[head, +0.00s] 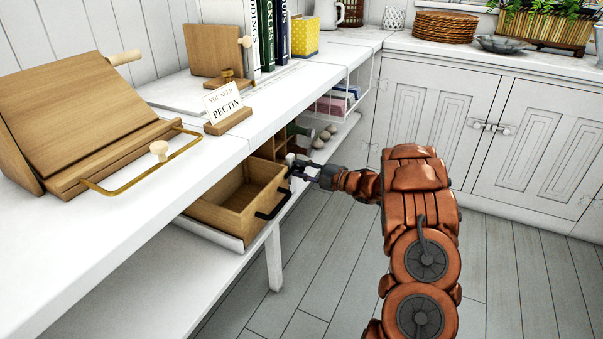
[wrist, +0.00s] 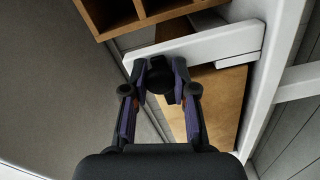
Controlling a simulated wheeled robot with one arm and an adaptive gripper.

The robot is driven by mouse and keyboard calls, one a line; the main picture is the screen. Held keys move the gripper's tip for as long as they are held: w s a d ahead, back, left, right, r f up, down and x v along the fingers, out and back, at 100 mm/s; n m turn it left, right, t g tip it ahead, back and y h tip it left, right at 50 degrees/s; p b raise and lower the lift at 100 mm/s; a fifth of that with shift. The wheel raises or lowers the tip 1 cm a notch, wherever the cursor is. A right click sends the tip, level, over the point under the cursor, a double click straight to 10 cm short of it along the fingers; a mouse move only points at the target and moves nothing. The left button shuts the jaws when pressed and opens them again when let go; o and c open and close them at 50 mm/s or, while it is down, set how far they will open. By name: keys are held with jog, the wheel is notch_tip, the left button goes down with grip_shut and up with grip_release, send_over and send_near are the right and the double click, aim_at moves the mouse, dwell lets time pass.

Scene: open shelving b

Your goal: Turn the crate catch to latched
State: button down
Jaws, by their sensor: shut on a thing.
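In the head view, an open-topped wooden crate (head: 222,215) with a dark handle (head: 272,204) sits under the white counter. My gripper (head: 299,169) reaches in from the right, just beyond the crate's right side. In the wrist view, my gripper (wrist: 160,80) is shut on a dark round knob (wrist: 159,68), which looks like the crate catch. The knob sits at the left part of a white bar (wrist: 222,42). A wooden panel (wrist: 215,105) shows behind and below the bar. The fingers hide the knob's sides, and whether it is latched cannot be told.
A wooden compartment unit (wrist: 120,12) is close above in the wrist view. The white counter (head: 150,195) overhangs the crate, and a white table leg (head: 273,258) stands in front. A wire basket (head: 340,98) hangs behind my gripper. The grey floor (head: 320,270) is clear.

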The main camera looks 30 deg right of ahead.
dwell(0.4)
jog(key=c, duration=0.9)
grip_release()
jog(key=v, duration=1.2)
